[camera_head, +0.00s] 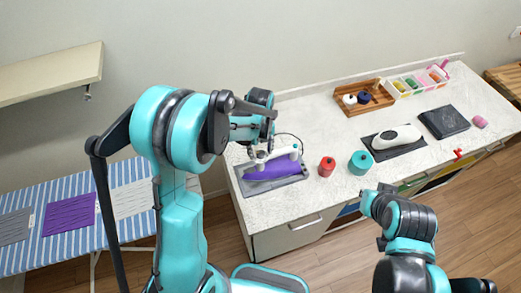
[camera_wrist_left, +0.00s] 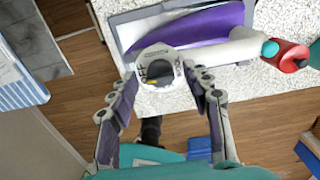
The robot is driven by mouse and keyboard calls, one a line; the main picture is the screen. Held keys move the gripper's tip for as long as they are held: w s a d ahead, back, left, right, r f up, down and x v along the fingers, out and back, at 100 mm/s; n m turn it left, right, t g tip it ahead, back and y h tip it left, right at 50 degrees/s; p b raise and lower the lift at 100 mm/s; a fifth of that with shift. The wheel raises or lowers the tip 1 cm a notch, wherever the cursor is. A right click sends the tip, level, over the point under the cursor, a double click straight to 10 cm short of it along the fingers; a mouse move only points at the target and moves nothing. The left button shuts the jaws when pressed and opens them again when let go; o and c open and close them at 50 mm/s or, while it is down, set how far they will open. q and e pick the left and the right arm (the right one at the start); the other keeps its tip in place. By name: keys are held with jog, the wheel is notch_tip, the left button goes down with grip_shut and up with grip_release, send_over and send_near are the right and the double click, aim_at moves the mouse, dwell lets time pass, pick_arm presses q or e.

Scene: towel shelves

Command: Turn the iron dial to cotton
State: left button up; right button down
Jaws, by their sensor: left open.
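The purple iron (camera_head: 268,170) with a white handle lies on a grey rest (camera_head: 250,188) at the left end of the counter. In the left wrist view, the iron's purple body (camera_wrist_left: 200,28) is at the top. In the head view, my left gripper (camera_head: 261,153) is above the iron's handle end. My right gripper cannot be made out.
A red spool (camera_head: 327,167) and a teal spool (camera_head: 361,163) stand right of the iron. A white device on a dark mat (camera_head: 375,150) and a wooden tray (camera_head: 368,106) are farther right. A striped ironing board (camera_head: 75,190) is at left.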

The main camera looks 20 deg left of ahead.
pick_arm(q)
grip_shut()
dwell(0.3)
